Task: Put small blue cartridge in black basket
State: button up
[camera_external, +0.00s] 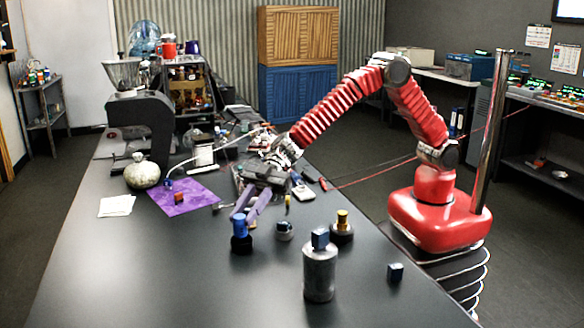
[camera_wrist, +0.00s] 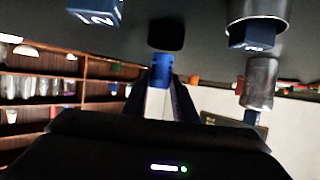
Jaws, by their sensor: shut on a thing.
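The small blue cartridge (camera_external: 239,222) is a short upright cylinder at the front middle of the table. It stands at the top of a round black base (camera_external: 241,244); I cannot tell whether it still touches that base. My gripper (camera_external: 243,214) reaches down from behind with purple fingers and is shut on the cartridge. In the wrist view, the blue cartridge (camera_wrist: 162,68) is between the fingertips, with the dark base (camera_wrist: 165,36) beyond it. I cannot make out a black basket with certainty in either view.
A grey canister (camera_external: 319,275) with a blue block (camera_external: 320,239) on top stands front right. Another blue block (camera_external: 395,272) lies near the right edge. A small holder (camera_external: 284,231) and a gold-topped dark piece (camera_external: 342,228) stand right of my gripper. The front-left table is clear.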

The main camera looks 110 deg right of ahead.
jog(key=shift+f, duration=1.9)
jog(key=o, duration=1)
jog(key=shift+o, duration=0.2)
jog(key=v, duration=1.2)
